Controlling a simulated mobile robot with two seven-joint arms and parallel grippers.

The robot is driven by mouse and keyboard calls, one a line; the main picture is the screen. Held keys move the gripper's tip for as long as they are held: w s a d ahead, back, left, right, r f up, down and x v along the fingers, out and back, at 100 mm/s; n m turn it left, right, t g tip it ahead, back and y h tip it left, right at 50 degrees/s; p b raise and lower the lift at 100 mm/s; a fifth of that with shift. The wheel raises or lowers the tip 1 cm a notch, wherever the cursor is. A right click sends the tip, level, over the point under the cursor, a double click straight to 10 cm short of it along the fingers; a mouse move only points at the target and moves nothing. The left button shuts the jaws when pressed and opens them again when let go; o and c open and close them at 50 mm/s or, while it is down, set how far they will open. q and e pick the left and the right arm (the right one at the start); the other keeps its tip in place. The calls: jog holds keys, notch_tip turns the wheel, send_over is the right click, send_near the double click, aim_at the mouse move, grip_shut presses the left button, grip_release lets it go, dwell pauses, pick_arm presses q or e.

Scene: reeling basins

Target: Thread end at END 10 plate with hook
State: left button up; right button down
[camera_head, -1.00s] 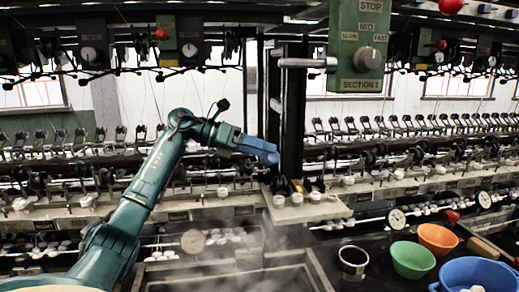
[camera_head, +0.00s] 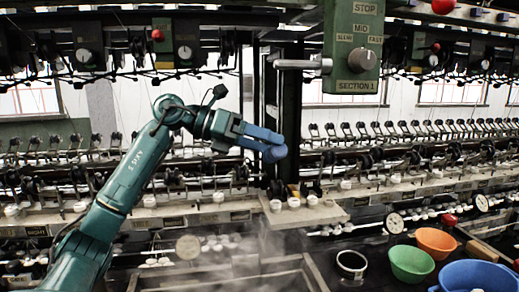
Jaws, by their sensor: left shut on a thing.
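My left arm comes in from the left. Its blue gripper (camera_head: 272,148) is shut and hangs in front of the dark upright post at the middle of the machine, above a small pale shelf (camera_head: 305,216) that carries white cups. What it grips is too small to make out; no hook or thread shows clearly at its tips. Small label plates sit along the front rail, one of them (camera_head: 240,215) left of the shelf; their lettering is too small to read, so I cannot tell which is END 10. My right gripper is not in view.
A green control box (camera_head: 353,45) with a knob and a metal lever hang at upper right. A steaming basin (camera_head: 228,281) lies below. A green bowl (camera_head: 411,263), an orange bowl (camera_head: 436,242), a blue basin (camera_head: 474,277) and a metal-rimmed pot (camera_head: 351,264) stand at lower right.

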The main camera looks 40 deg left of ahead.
pick_arm(q)
jog(key=shift+s+d+r, duration=0.25)
jog(key=shift+s+d, duration=0.05)
jog(key=shift+d, duration=0.05)
jog(key=s+d+r+p, duration=0.3)
jog(key=s+r, duration=0.6)
jog(key=r, duration=0.4)
jog(key=shift+p, duration=0.9)
jog(key=shift+w, duration=0.1)
